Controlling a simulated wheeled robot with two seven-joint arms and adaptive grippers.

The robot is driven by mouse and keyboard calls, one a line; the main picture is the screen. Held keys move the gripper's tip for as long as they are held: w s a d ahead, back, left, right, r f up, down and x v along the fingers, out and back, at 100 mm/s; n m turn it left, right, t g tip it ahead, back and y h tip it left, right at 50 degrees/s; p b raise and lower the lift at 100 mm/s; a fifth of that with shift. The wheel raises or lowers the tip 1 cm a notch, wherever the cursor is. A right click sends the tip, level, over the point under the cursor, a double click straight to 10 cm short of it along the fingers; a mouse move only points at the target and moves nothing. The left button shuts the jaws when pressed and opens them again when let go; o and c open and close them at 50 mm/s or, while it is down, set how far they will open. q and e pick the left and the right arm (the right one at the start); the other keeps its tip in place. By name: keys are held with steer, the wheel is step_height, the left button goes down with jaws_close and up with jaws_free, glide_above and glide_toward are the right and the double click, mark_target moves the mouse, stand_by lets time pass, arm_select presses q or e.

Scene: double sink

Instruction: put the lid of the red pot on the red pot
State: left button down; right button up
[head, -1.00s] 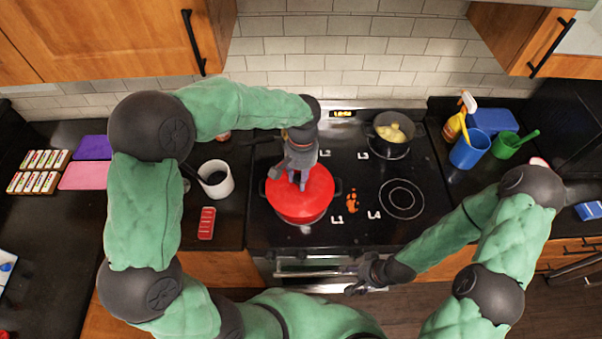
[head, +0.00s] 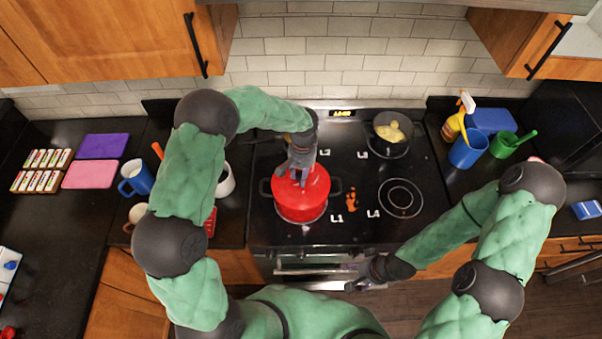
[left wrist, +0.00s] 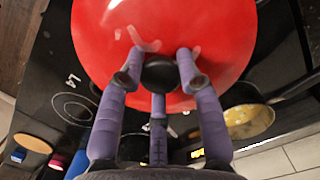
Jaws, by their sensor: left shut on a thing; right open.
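The red pot (head: 300,214) stands on the left side of the black stovetop, with dark side handles. Its red lid (head: 318,186) is over the pot's opening and hides the inside; I cannot tell whether it is fully seated. In the left wrist view the lid (left wrist: 165,50) is large and its dark knob (left wrist: 160,73) sits between the fingers. My left gripper (head: 299,178) is above the lid, shut on the knob. My right gripper (head: 362,278) is open and empty in front of the stove's front edge.
A dark pot with yellow food (head: 391,134) stands on the back right burner. The front right burner (head: 401,197) is empty. A white mug (head: 226,180) is left of the stove, and a blue container (head: 467,150) is at the right.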

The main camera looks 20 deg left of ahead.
arm_select(q)
steer(key=shift+f+b, duration=0.25)
steer(key=shift+b, duration=0.05)
steer(key=c, duration=0.8)
jaws_free()
steer(key=shift+c, duration=0.2)
steer(key=shift+r, duration=0.1)
step_height(320, 180, up, 12)
steer(key=w, duration=0.1)
steer(key=shift+w+r+b, duration=0.15)
steer(key=shift+r+b, duration=0.05)
steer(key=shift+b, duration=0.15)
